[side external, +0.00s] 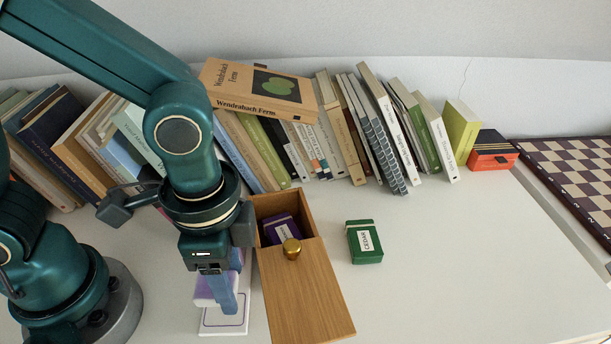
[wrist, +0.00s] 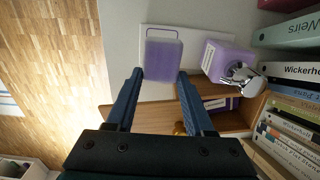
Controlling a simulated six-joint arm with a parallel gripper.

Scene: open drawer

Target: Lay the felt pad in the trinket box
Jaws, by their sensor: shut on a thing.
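The felt pad is a lavender slab (wrist: 163,60) between my fingertips. It also shows beside my blue finger in the side view (side external: 205,290), partly hidden by the finger. My gripper (wrist: 159,75) points down and is shut on the pad, just above or at a white plate (side external: 220,325) with a thin outline. The trinket box appears to be the light wooden box (side external: 318,305) with a brass knob (side external: 291,248), to the right of my gripper. Its far end is open and holds a dark purple labelled packet (side external: 281,228).
A lavender container with a silver top (wrist: 230,60) stands close beside the pad. A green labelled packet (side external: 366,243) lies right of the wooden box. Books (side external: 270,140) line the back, with an orange-black box (side external: 491,151) and chessboard (side external: 570,170). The right foreground is clear.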

